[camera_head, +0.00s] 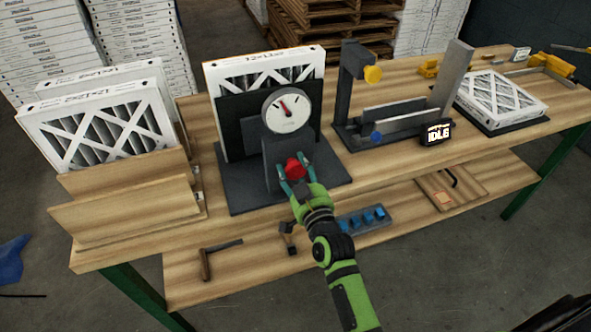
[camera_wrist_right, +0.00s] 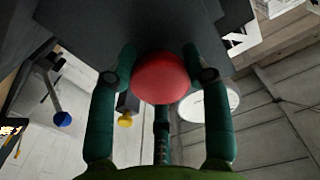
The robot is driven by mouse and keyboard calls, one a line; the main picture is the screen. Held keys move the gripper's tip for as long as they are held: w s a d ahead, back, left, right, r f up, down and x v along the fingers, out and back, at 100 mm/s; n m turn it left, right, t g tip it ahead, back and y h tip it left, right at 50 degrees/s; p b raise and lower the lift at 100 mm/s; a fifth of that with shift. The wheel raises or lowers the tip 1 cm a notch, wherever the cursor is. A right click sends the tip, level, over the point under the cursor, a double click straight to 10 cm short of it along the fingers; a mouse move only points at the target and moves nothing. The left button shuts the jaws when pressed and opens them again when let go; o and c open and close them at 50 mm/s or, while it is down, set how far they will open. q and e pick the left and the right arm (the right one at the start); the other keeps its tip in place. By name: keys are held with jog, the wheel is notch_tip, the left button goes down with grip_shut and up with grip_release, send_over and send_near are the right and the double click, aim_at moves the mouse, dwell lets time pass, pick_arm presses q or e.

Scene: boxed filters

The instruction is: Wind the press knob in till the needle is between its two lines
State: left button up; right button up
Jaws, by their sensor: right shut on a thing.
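The press is a dark grey stand with a round white gauge (camera_head: 286,108) on top. A red needle shows on the gauge, pointing to the upper left; its two lines are too small to make out. The red press knob (camera_head: 294,168) is on the front of the stand below the gauge. My right gripper (camera_head: 296,177) is shut on the knob, with green fingers on both sides of it. In the right wrist view the knob (camera_wrist_right: 161,78) sits between the fingers, and the gauge's edge (camera_wrist_right: 209,102) shows behind. My left gripper is not in view.
A boxed filter (camera_head: 262,68) stands upright in the press behind the gauge. More filters (camera_head: 98,135) stand in a wooden rack at left. A grey fixture (camera_head: 352,95) with yellow and blue knobs, a sign reading IDLE (camera_head: 437,133) and a flat filter (camera_head: 500,97) are at right.

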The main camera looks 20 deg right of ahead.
jog(key=shift+f, duration=0.45)
jog(key=o, duration=1.1)
jog(key=shift+o, duration=0.2)
jog(key=shift+r, duration=0.2)
jog(key=s, duration=1.2)
jog(key=shift+d, duration=0.2)
